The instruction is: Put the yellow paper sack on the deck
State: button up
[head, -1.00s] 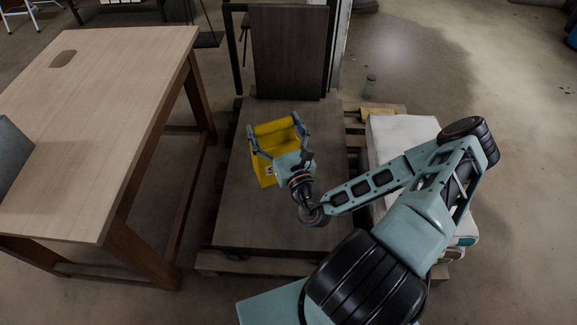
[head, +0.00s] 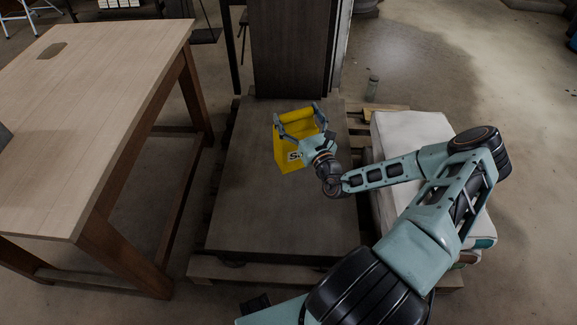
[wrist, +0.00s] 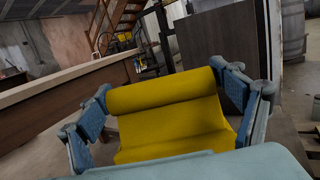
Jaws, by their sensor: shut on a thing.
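The yellow paper sack (head: 288,158) has a rolled top and a dark letter on a pale label. My gripper (head: 300,119) is shut on the sack, with a finger on either side of its upper part. In the wrist view the sack (wrist: 172,118) fills the middle between the blue-grey fingers of my gripper (wrist: 168,100). The sack shows over the far middle of the deck. I cannot tell whether its base touches the deck.
A wooden table (head: 105,80) stands to the left of the deck. White sacks (head: 410,135) lie stacked to the right on a pallet (head: 225,270). The dark upright panel (head: 292,50) stands at the far end. The near part of the deck is bare.

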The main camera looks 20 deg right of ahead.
jog(key=w+d+f+h+b, duration=0.1)
jog(key=w+d+f+b, duration=0.25)
jog(key=d, duration=0.25)
jog(key=w+d+f+b, duration=0.3)
jog(key=d+f+b, duration=0.15)
jog(key=d, duration=0.25)
jog(key=w+a+f+b, duration=0.3)
jog(key=a+f+b, duration=0.1)
jog(key=a+f, duration=0.1)
jog(key=w+a+f+b, duration=0.3)
jog(key=a+f, duration=0.3)
jog(key=f, duration=0.1)
jog(key=shift+w+f+m+b, duration=0.3)
jog(key=shift+w+m+b, duration=0.05)
jog(key=shift+m+b, duration=0.05)
jog(key=o, duration=1.6)
jog(key=shift+s+a+f, duration=0.1)
jog(key=shift+a+f, duration=0.05)
jog(key=shift+f, duration=0.3)
jog(key=o, duration=0.4)
jog(key=shift+r, duration=0.1)
jog(key=shift+s, duration=0.1)
